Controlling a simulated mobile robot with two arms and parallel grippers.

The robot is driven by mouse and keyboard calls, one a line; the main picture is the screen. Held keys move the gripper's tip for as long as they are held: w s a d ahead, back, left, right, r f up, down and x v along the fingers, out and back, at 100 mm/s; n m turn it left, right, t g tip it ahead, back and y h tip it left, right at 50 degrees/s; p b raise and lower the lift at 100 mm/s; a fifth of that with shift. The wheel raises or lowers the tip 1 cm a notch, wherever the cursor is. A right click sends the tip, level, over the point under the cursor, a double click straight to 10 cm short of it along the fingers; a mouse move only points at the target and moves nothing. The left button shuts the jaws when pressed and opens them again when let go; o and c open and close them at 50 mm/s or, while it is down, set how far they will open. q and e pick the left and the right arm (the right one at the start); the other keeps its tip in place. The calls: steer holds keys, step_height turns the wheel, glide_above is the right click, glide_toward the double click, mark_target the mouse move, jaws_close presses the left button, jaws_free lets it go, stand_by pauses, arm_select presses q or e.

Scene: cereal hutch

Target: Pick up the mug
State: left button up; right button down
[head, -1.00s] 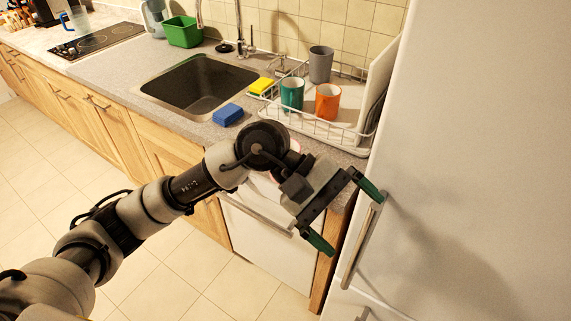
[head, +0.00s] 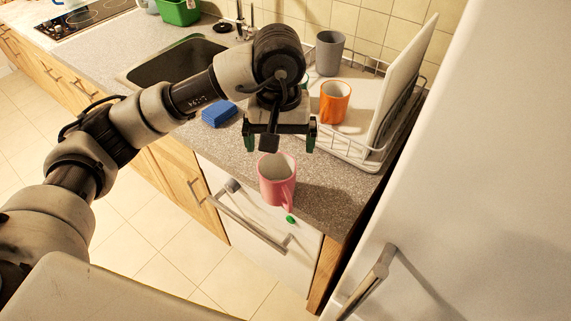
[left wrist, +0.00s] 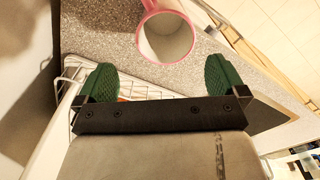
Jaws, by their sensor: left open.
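A pink mug (head: 277,182) stands upright at the front edge of the counter, its handle toward the lower right. My left gripper (head: 280,140) is open and empty, with green finger pads, just behind and above the mug. In the left wrist view the pink mug (left wrist: 167,38) is at the top, its rim facing the camera. There it lies beyond the open fingers of my left gripper (left wrist: 162,77), not between them. An orange mug (head: 335,102) and a grey cup (head: 329,53) stand at the dish rack; a green mug is almost hidden behind my arm. My right gripper is out of view.
The white dish rack (head: 372,160) with an upright board (head: 403,80) stands right of the gripper. A blue sponge (head: 219,114) lies by the sink (head: 180,62). The fridge (head: 480,170) bounds the right side. Bare counter (head: 335,190) lies right of the mug.

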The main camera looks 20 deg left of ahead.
mark_target(277, 177)
arm_select(q)
steer(key=f+p, duration=0.1)
steer(key=f, duration=0.2)
steer(key=f+p, duration=0.1)
steer(key=f, duration=0.2)
steer(key=s+f+p, duration=0.1)
steer(key=f, duration=0.2)
steer(key=shift+a+f, duration=0.3)
steer(key=shift+f, duration=0.35)
steer(key=shift+w, duration=0.1)
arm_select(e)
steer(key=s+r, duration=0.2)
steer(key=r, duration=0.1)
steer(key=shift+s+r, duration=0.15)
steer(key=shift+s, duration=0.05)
arm_select(q)
steer(key=shift+c, duration=0.5)
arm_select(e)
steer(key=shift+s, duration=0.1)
arm_select(q)
steer(key=c, duration=1)
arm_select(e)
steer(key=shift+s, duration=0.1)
